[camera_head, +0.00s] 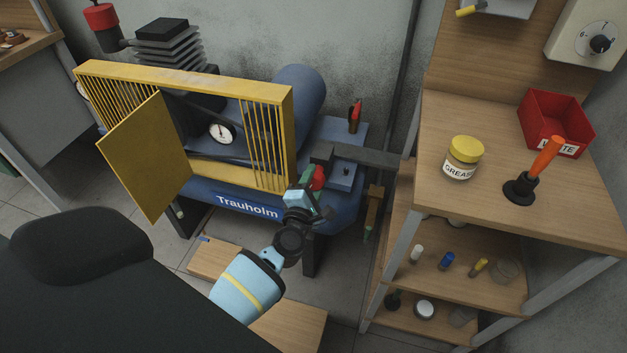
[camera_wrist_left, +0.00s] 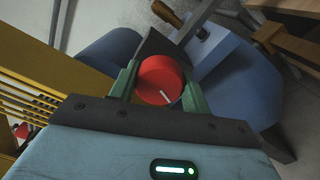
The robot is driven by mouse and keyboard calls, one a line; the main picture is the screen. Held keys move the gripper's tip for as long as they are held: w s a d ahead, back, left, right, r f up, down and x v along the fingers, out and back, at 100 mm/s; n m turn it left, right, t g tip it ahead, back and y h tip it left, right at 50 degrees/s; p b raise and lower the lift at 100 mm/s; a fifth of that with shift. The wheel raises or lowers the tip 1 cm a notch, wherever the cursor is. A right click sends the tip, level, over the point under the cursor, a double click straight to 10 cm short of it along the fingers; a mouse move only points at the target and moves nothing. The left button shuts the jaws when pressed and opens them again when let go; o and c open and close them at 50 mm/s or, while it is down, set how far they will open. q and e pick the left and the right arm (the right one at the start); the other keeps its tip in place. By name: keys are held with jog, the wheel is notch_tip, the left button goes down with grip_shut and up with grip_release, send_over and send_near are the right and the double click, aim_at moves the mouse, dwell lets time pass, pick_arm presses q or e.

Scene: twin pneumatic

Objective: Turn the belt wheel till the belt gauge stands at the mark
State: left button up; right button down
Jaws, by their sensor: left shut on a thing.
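The belt wheel, a red round knob with a white line on its face (camera_head: 318,177), sits at the right end of the yellow guard on the blue compressor. It also shows in the left wrist view (camera_wrist_left: 160,79), between two green fingers. My left gripper (camera_head: 310,187) is shut on this wheel, with a finger on each side. The belt gauge (camera_head: 221,131), a white round dial with a dark rim, shows behind the opening in the guard. Its needle and mark are too small to read surely. My right gripper is not in view.
The yellow guard (camera_head: 185,77) has its yellow door (camera_head: 147,160) swung open toward me. A grey bar (camera_head: 365,155) juts out right of the wheel. A wooden shelf bench (camera_head: 480,215) at the right holds a grease jar (camera_head: 463,158), a red bin (camera_head: 553,122) and an orange-handled tool (camera_head: 546,156).

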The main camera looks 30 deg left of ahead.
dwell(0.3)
pick_arm(q)
jog(key=o, duration=1)
jog(key=shift+c, duration=0.2)
jog(key=v, duration=0.8)
jog(key=shift+p, duration=0.3)
